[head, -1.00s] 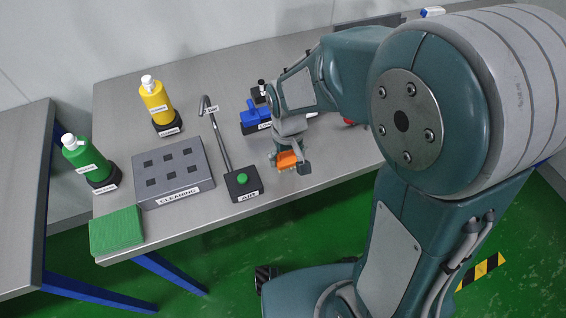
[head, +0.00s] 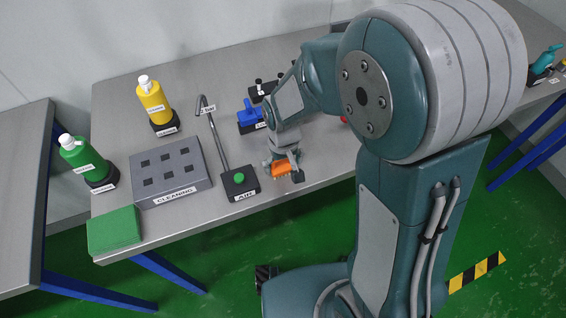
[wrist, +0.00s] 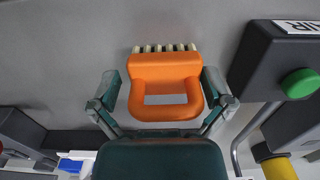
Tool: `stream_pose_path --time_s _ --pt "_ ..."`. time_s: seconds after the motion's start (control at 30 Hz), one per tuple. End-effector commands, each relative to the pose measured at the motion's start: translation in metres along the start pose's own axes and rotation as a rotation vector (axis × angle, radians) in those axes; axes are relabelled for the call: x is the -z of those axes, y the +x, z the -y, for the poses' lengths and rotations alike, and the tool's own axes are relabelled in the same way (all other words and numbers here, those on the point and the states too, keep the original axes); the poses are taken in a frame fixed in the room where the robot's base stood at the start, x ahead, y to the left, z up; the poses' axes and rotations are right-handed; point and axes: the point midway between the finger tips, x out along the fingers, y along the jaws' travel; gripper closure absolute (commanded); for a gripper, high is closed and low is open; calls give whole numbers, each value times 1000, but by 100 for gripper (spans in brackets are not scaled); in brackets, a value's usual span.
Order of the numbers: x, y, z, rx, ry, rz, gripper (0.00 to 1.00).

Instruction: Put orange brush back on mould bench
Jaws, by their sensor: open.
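The orange brush (head: 281,169) is near the front edge of the grey metal bench (head: 240,82), right of the AIR block. In the wrist view the brush (wrist: 163,69) shows an orange looped handle and a row of pale bristles. My gripper (head: 284,168) is at the brush, and in the wrist view its two fingers (wrist: 162,92) stand on either side of the handle. The jaws are open around it. Whether a finger still touches the brush, I cannot tell.
The AIR block (head: 240,182) with a green button and a bent pipe stands just left. Further left are the CLEANING block (head: 170,172), a green pad (head: 114,230), a yellow bottle (head: 153,101) and a green bottle (head: 84,161). A blue item (head: 250,115) sits behind my gripper.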

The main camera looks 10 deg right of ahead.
Motion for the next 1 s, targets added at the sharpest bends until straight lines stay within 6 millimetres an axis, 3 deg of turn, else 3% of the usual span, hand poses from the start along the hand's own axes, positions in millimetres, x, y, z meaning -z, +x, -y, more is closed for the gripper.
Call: stream_pose_path --time_s 0.23,0.7,1.0 --pt "1 -14 0 0 0 -4 0" --pt "1 -105 0 0 0 -4 0" --pt "0 -122 0 0 0 0 0"
